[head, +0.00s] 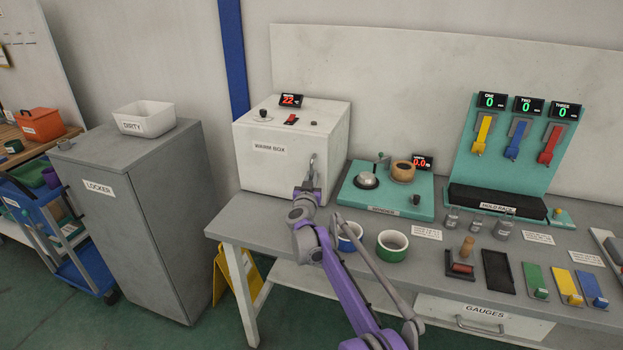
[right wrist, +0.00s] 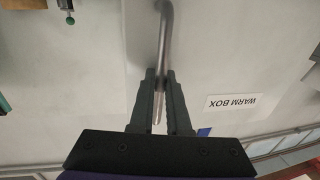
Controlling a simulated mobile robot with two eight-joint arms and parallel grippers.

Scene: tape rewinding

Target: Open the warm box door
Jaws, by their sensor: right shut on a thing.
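The warm box (head: 291,146) is a white box on the left end of the grey workbench, with a label on its front and a red "22" display on top. Its door looks shut. A metal handle (head: 313,165) stands at the right side of the front. My right gripper (head: 308,187) is at this handle. In the right wrist view the fingers (right wrist: 160,108) are shut on the curved metal bar of the handle (right wrist: 166,35), and the "WARM BOX" label (right wrist: 232,102) shows upside down. My left gripper is not in view.
A teal station (head: 385,192) stands right of the box. A blue-and-white cup (head: 349,236) and a green cup (head: 392,245) sit near the bench front, close to my right arm. A grey locker (head: 135,200) stands left, with a floor gap between.

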